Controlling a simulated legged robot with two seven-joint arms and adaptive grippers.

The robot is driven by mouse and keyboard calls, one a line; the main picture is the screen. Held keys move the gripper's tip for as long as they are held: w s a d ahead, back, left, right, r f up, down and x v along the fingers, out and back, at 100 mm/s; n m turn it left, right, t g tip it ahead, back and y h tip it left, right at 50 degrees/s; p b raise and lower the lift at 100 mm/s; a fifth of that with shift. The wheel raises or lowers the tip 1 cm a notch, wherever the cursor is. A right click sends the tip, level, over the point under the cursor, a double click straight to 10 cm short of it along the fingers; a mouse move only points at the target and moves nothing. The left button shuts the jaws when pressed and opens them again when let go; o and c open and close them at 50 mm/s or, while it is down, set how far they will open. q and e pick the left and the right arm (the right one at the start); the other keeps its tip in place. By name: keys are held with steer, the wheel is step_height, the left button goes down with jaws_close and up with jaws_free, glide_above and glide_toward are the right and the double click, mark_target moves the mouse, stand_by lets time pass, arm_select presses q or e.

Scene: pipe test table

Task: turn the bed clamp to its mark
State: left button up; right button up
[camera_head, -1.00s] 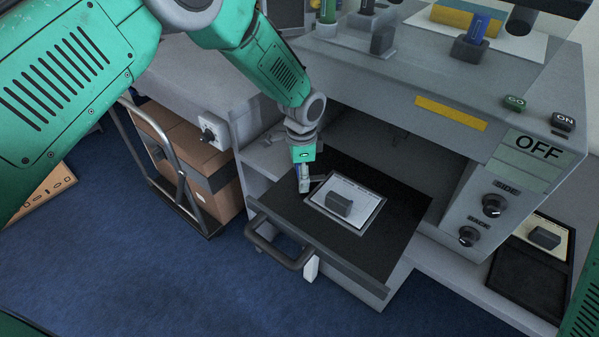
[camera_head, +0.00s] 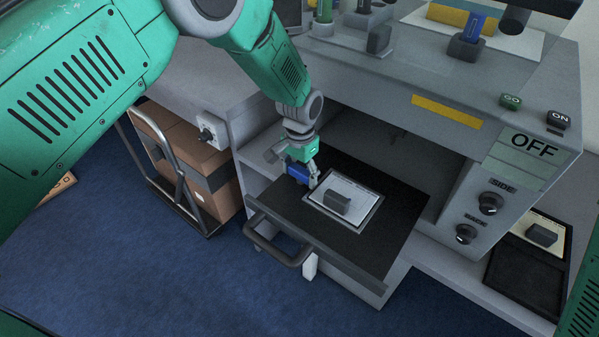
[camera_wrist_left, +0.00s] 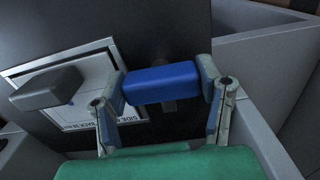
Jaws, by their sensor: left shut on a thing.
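The bed clamp's blue bar (camera_wrist_left: 163,83) sits between the two fingers of my left gripper (camera_wrist_left: 162,86) in the left wrist view, over a small dark post. My left gripper is shut on it, a finger at each end. I cannot make out the clamp's mark. My right gripper is not in view.
A white framed plate (camera_head: 365,208) with a dark grey block (camera_head: 337,201) lies on the bed close to the gripper. The drawer handle (camera_head: 275,250) sticks out in front. The cabinet (camera_head: 440,75) stands above, with an OFF display (camera_head: 535,147) and knobs at right.

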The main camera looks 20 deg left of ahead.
mark_target(301, 170)
arm_select(q)
steer(key=shift+r, duration=0.1)
stand_by(0.5)
steer(key=o, duration=1.2)
steer(key=shift+c, duration=0.2)
steer(key=shift+r, duration=0.3)
step_height(301, 170, up, 7)
steer(key=shift+d+f, duration=0.1)
